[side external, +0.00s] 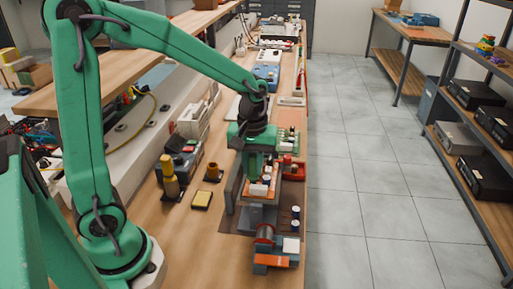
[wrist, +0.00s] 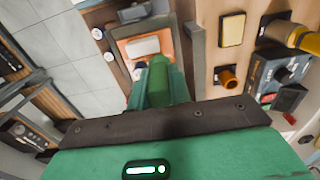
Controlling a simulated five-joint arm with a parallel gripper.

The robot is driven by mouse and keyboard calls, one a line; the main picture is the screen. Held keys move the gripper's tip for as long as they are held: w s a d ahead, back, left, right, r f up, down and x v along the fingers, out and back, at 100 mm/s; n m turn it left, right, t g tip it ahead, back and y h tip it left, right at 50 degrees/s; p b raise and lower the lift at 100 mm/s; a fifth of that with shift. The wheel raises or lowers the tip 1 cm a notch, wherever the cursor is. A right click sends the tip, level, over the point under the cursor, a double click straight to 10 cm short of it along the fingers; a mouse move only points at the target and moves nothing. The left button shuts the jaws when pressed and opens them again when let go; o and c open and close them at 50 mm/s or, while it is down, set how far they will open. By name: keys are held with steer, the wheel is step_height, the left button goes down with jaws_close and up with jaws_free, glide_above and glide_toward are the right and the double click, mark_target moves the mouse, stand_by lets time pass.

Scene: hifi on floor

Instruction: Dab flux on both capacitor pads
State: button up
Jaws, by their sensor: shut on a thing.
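My gripper (side external: 254,176) points down over an orange board (side external: 267,181) with white parts, held in a grey fixture (side external: 258,216). In the wrist view my gripper (wrist: 157,80) is shut on a slim green thing, seen only in part between the fingers; I cannot tell whether it is a flux pen. Its tip is hidden, so I cannot tell if it touches the board. The wrist view shows the orange board (wrist: 168,49) with a white block (wrist: 143,46) on it, just beyond the fingers. The capacitor pads cannot be made out.
Two small dark cylinders with pale tops (side external: 295,217) stand right of the fixture, near the bench edge. Left are a yellow pad (side external: 201,200), a yellow bottle (side external: 170,178), a brown cup (side external: 213,173) and a dark device (side external: 183,150). Bare wood lies front left.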

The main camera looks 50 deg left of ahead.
mark_target(253, 156)
steer(key=shift+r, duration=0.1)
steer(key=shift+r, duration=2.15)
steer(key=shift+a+f, duration=0.1)
steer(key=shift+f, duration=0.05)
steer(key=shift+w+a+f, duration=0.25)
steer(key=shift+f, duration=0.3)
steer(key=shift+w+a+f, duration=0.2)
steer(key=shift+w+f, duration=0.05)
steer(key=shift+f, duration=0.35)
steer(key=shift+w+a+f, duration=0.25)
steer(key=shift+f, duration=0.3)
steer(key=shift+f, duration=0.4)
stand_by(0.4)
steer(key=shift+r, duration=2.25)
steer(key=shift+a, duration=0.1)
